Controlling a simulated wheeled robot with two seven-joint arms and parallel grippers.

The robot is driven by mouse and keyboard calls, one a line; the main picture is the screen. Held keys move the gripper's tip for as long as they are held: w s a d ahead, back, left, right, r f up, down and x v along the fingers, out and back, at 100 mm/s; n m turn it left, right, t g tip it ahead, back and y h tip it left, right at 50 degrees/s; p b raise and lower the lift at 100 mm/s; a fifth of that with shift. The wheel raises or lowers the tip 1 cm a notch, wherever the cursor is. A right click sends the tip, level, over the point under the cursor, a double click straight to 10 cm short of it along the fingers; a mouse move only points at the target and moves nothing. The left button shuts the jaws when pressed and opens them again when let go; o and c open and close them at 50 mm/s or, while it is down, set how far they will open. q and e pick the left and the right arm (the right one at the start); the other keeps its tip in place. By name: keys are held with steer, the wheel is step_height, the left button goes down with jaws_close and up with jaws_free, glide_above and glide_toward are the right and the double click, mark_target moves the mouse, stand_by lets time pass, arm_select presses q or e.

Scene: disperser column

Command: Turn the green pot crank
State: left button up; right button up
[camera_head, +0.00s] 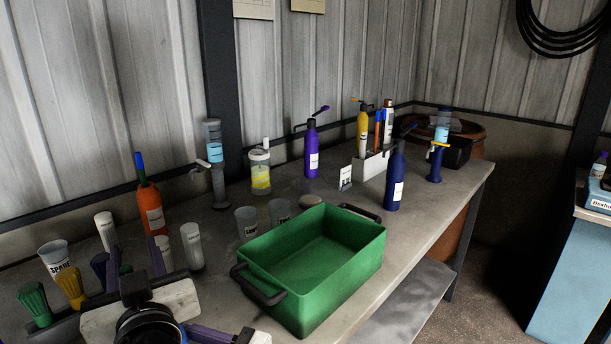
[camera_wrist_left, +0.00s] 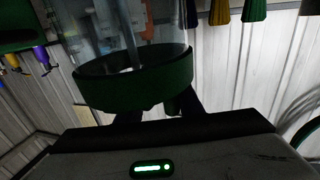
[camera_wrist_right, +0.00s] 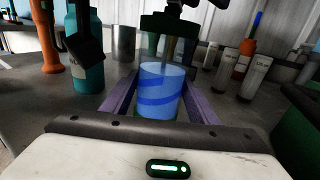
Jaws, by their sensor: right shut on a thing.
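The pot shows in the left wrist view as a dark green ring (camera_wrist_left: 140,88) around a clear cylinder. In the head view the left gripper (camera_head: 133,265) is at the lower left, fingers spread. In the right wrist view a dark green collar (camera_wrist_right: 168,24) stands over a clear cup with blue bands (camera_wrist_right: 161,92). The right gripper (camera_wrist_right: 160,100) has its purple fingers closed on the sides of this cup.
A green bin (camera_head: 325,250) stands on the grey bench. Orange (camera_head: 152,212), purple (camera_head: 312,150) and dark blue (camera_head: 396,180) bottles, several cups and brushes crowd the bench. A teal bottle (camera_wrist_right: 86,60) stands left of the right gripper.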

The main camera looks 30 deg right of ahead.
arm_select(q)
steer(key=s+m+h, duration=0.1)
steer(key=s+h, duration=0.1)
steer(key=s, duration=1)
steer(key=s+d+r+m+g+h, duration=0.2)
steer(key=d+r+m+h, duration=0.7)
steer(key=d+m+h, duration=0.1)
steer(key=s+d+r+m+g+h, duration=0.3)
steer(key=d+r+m+h, duration=0.6)
steer(key=d+m+h, duration=0.1)
steer(key=shift+d+m+h, duration=0.3)
steer(key=shift+d, duration=0.15)
steer(key=shift+s+r, duration=0.1)
